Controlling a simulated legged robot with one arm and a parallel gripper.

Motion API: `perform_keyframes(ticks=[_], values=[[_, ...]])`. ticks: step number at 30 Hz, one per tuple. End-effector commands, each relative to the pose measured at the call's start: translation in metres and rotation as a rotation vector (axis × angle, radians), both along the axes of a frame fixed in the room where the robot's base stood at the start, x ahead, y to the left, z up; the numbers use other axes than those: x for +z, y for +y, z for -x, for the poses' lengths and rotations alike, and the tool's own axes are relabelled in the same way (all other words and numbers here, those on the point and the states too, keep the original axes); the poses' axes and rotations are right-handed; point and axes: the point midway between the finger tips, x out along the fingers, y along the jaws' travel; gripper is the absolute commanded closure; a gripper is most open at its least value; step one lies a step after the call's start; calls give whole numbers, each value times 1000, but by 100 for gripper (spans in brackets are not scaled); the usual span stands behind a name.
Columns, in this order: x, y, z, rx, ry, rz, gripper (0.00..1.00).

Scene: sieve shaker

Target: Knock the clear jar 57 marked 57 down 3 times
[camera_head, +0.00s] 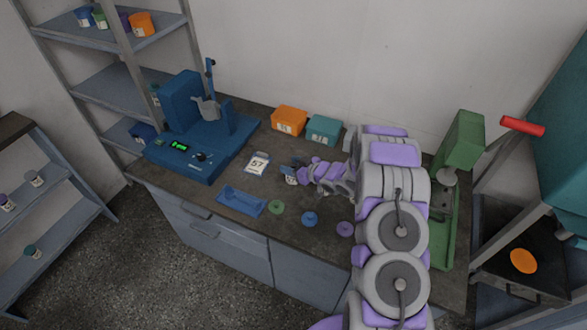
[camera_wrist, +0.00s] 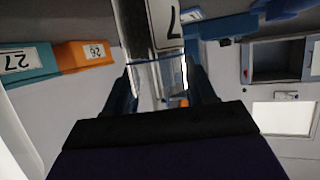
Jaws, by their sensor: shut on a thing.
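My gripper (camera_head: 291,172) is low over the middle of the bench. In the wrist view my gripper (camera_wrist: 163,88) is shut on a clear jar (camera_wrist: 145,72), with a blue finger at each side. Its white label (camera_wrist: 165,20) shows a 7; the rest of the number is cut off or hidden. In the head view the held jar is small and partly hidden by the fingers. A white piece marked 57 (camera_head: 257,163) is on the bench just left of my gripper; I cannot tell whether it is a separate card.
A blue shaker machine (camera_head: 190,130) stands at the left. Orange (camera_head: 289,120) and teal (camera_head: 323,130) bins are at the back. A blue tray (camera_head: 241,201), a green disc (camera_head: 276,207), a blue disc (camera_head: 309,219) and a purple disc (camera_head: 345,229) lie near the front. A green press (camera_head: 463,142) stands right.

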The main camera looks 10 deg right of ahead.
Motion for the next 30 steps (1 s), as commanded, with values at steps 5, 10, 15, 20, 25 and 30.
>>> perform_keyframes(ticks=[5,10,15,20,25,30], values=[[37,-4,-2,-3,-8,0,80],[67,-4,-1,-1,-4,-1,80],[86,-3,-1,-2,-3,-1,80],[87,-1,-1,-2,-1,-1,80],[77,-2,-2,-2,1,-3,80],[59,-2,-2,-2,1,-3,80]])
